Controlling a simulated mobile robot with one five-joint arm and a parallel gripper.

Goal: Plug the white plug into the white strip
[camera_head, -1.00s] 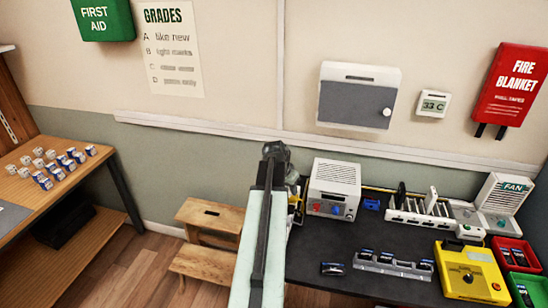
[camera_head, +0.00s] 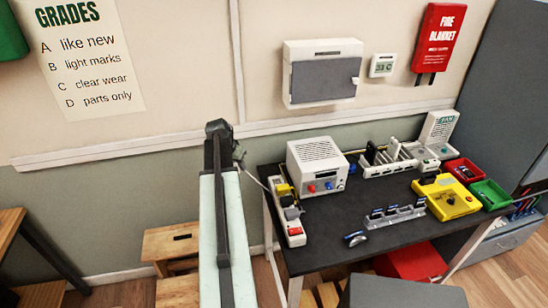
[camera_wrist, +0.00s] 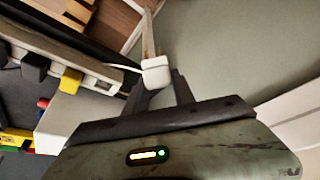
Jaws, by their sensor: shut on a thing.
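The white plug (camera_wrist: 156,72) is between the two fingers of my gripper (camera_wrist: 158,90) in the wrist view, with its pale cord running away from it. The white strip (camera_head: 295,238) lies along the left edge of the dark table in the head view, with a yellow plug (camera_head: 284,190) and a dark plug (camera_head: 291,213) on it. In the wrist view, the strip (camera_wrist: 100,68) appears left of my gripper, apart from the held plug. In the head view, my gripper (camera_head: 238,152) is left of the table, mostly hidden by my arm. The held plug cannot be made out there.
A white instrument box (camera_head: 318,157) stands close right of the strip. A phone (camera_head: 355,238), a grey phone rack (camera_head: 396,216) and a yellow device (camera_head: 447,198) are farther right. A wooden step stool (camera_head: 170,241) stands left of the table. The dark tabletop's front (camera_head: 320,255) is clear.

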